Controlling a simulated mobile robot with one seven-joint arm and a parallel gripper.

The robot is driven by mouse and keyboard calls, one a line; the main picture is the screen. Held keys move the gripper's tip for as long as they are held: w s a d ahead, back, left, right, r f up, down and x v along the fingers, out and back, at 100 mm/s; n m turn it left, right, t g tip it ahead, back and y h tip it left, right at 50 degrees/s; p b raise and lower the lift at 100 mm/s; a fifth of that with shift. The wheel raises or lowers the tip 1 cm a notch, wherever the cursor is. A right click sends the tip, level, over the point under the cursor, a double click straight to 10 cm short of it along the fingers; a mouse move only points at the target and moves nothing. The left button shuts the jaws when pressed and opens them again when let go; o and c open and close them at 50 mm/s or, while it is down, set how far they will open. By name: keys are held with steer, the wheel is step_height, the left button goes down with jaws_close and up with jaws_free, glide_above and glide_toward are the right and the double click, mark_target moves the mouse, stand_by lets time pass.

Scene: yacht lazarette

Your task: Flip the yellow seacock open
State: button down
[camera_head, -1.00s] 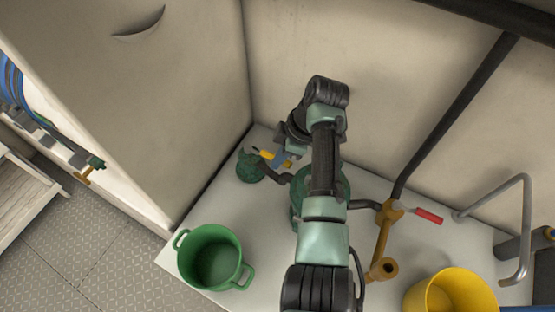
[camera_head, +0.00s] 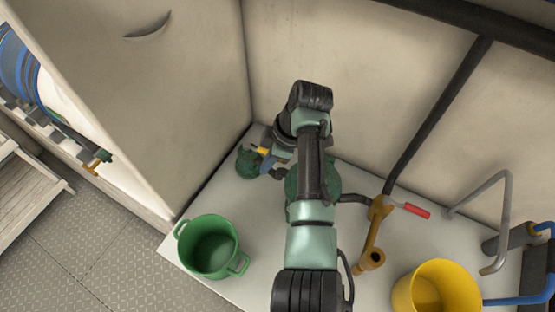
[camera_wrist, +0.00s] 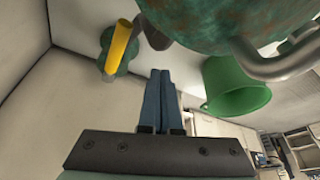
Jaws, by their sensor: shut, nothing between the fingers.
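The yellow seacock handle (camera_wrist: 119,44) shows at the upper left of the wrist view, lying across a green valve body (camera_wrist: 131,62). In the head view the yellow handle (camera_head: 262,150) is a small patch beside the green valve body (camera_head: 247,163), partly hidden by my arm. My gripper (camera_wrist: 161,75) has its two blue fingers together and empty. Its tips are below and to the right of the yellow handle in the wrist view, apart from it. In the head view my gripper (camera_head: 268,164) is close beside the handle; whether it touches cannot be told there.
A large green corroded housing (camera_wrist: 220,22) hangs close above my fingers in the wrist view. A green bucket (camera_head: 208,247) stands at the front left of the white platform. A bronze fitting with a red lever (camera_head: 417,210) and a yellow bucket (camera_head: 436,290) are on the right.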

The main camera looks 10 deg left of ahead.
steer(key=w+r, duration=0.3)
steer(key=r, duration=0.5)
steer(key=shift+w+d+b, duration=0.25)
steer(key=shift+d+b, duration=0.05)
steer(key=shift+b, duration=0.1)
steer(key=shift+r, duration=0.1)
steer(key=shift+s, duration=0.1)
